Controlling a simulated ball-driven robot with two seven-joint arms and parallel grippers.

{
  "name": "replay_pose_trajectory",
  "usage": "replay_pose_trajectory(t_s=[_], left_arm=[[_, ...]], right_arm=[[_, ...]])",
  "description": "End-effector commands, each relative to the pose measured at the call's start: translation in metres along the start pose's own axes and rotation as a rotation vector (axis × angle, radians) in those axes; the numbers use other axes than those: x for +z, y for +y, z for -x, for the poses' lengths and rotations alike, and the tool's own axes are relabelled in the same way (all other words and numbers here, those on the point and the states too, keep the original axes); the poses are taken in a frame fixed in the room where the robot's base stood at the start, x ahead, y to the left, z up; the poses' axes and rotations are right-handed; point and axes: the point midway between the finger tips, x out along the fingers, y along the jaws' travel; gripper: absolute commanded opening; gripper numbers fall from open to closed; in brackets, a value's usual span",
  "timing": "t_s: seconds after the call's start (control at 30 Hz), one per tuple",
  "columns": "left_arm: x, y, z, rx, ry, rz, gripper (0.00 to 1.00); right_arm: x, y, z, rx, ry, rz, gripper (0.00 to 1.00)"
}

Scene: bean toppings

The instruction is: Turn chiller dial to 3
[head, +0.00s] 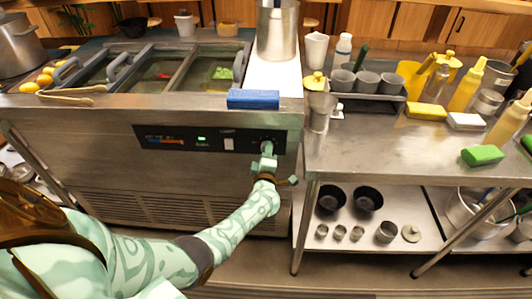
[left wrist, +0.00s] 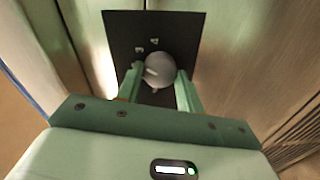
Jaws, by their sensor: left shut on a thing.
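The chiller (head: 130,180) is a steel counter with a black control panel (head: 180,138) on its front. The dial sits at the right end of the panel, mostly hidden by my gripper in the head view. In the left wrist view the dial (left wrist: 159,69) is a round grey knob on a dark plate (left wrist: 120,30) with small marks above it. My left gripper (head: 267,152) is at the dial, its fingers on both sides of the knob, shut on it. I cannot read which number the dial points to. My right gripper is not in view.
A blue sponge (head: 253,98) lies on the chiller's top edge above the panel. A steel table (head: 400,150) stands to the right with cups, bottles and sponges. Its lower shelf (head: 400,225) holds black bowls and small cups.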

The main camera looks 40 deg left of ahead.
Motion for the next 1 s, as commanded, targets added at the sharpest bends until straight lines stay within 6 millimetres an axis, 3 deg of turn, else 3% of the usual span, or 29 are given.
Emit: replay_pose_trajectory(t_s=[0.37,0.87,0.9,0.97,1.0], left_arm=[[0.0010,-0.0023,0.0013,-0.003,0.003,-0.145,0.14],[0.0011,-0.0027,0.0014,-0.003,0.003,-0.163,0.14],[0.0011,-0.0027,0.0014,-0.003,0.003,-0.163,0.42],[0.0010,-0.0025,0.0013,-0.003,0.003,-0.163,0.59],[0.0009,-0.0023,0.0011,-0.003,0.003,-0.163,0.59]], right_arm=[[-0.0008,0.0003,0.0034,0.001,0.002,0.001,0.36],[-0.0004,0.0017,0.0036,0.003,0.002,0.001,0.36],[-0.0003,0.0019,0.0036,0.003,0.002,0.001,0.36],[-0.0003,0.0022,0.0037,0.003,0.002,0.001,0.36],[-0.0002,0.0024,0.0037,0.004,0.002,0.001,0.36]])
